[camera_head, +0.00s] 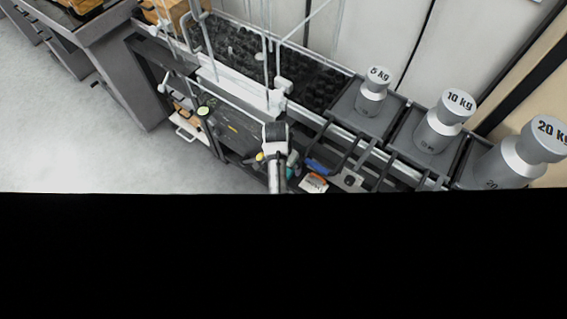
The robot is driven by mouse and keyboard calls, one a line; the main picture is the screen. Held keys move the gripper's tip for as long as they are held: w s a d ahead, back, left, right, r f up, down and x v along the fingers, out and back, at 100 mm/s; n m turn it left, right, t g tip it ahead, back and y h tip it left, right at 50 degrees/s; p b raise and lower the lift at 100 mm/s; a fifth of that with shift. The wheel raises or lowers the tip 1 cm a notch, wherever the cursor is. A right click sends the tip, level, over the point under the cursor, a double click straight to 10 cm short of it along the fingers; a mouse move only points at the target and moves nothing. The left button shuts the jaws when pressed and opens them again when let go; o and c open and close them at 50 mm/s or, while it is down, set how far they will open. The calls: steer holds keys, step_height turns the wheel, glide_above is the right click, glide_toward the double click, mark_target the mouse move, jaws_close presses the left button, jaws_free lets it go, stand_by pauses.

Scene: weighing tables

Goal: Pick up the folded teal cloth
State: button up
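I cannot make out a folded teal cloth in the head view. A small greenish-teal item (290,171) lies among the clutter on the lower shelf, too small to tell what it is. I cannot make out my gripper. The whole lower part of the view is black and hides whatever is there.
Steel weights marked 5 kg (372,96), 10 kg (442,125) and 20 kg (520,152) stand along the right. A white and black upright device (275,145) is near the middle. A blue-handled item (317,166) lies beside it. Bare grey floor (70,130) is at left.

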steer(key=shift+f, duration=0.55)
steer(key=shift+w, duration=0.1)
steer(key=c, duration=0.9)
steer(key=shift+r, duration=0.1)
steer(key=shift+r+b, duration=0.3)
steer(key=shift+r, duration=0.5)
steer(key=shift+s+a+r+b, duration=0.1)
steer(key=shift+s+r+b, duration=0.1)
steer(key=shift+r, duration=0.2)
steer(key=shift+s+a+r+b, duration=0.1)
steer(key=shift+s+r+b, duration=0.05)
steer(key=shift+r, duration=0.25)
steer(key=s+a+b, duration=0.3)
steer(key=s+a, duration=0.7)
steer(key=s, duration=0.4)
steer(key=shift+r, duration=0.1)
